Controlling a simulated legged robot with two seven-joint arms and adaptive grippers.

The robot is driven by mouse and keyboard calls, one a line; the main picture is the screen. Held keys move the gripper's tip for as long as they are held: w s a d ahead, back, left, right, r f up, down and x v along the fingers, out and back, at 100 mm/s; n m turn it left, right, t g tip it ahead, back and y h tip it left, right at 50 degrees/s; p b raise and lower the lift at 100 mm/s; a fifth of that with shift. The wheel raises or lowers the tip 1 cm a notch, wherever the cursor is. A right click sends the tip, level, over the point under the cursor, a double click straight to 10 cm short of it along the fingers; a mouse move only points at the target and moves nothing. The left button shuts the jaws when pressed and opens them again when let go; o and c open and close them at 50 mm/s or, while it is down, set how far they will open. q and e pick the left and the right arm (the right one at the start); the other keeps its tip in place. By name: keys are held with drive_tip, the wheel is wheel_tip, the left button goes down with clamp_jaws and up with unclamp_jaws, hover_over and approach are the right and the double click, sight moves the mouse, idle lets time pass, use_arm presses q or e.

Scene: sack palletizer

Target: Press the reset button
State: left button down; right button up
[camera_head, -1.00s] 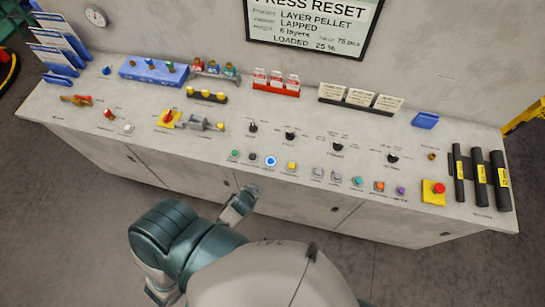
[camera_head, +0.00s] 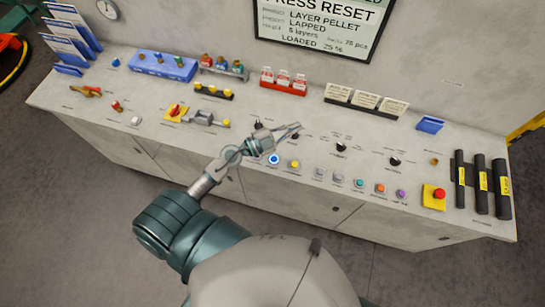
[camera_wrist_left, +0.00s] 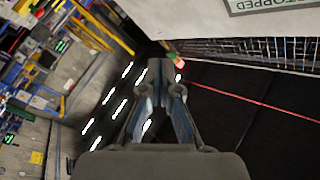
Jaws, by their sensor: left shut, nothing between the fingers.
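The console (camera_head: 90,113) carries a front row of small buttons. A blue button with a pale ring (camera_head: 273,159) stands in that row, left of a yellow button (camera_head: 295,164). Its label is too small to read, so I cannot confirm it is the reset button. My left gripper (camera_head: 296,128) is shut and empty above the console. Its fingers point right, past and behind the blue button, near the selector knobs. The gripper and wrist hide the buttons left of the blue one. The shut fingers also show in the left wrist view (camera_wrist_left: 162,75). My right gripper is not in view.
A red mushroom button on a yellow plate (camera_head: 434,196) and black cylinders (camera_head: 481,185) stand at the right. A wall sign (camera_head: 325,22) reads "PRESS RESET". Card holders (camera_head: 366,104) and a blue rack (camera_head: 160,66) line the back. Selector knobs (camera_head: 341,147) stand behind the buttons.

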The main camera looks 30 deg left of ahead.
use_arm(q)
wheel_tip(320, 180, down, 7)
drive_tip(key=m+g+y, duration=0.1)
drive_tip(key=m+g, duration=0.2)
drive_tip(key=g, duration=0.2)
drive_tip(key=n+g+y, duration=0.1)
drive_tip(key=g+y, duration=0.3)
hover_over(272, 159)
wheel_tip(272, 159, down, 6)
drive_tip(key=shift+w+a, duration=0.2)
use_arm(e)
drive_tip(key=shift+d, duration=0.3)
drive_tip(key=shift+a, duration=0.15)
use_arm(q)
wheel_tip(272, 159, down, 8)
drive_tip(key=b, duration=0.5)
drive_tip(key=shift+d+f, duration=0.15)
drive_tip(key=shift+f, duration=0.25)
drive_tip(key=shift+d, duration=0.1)
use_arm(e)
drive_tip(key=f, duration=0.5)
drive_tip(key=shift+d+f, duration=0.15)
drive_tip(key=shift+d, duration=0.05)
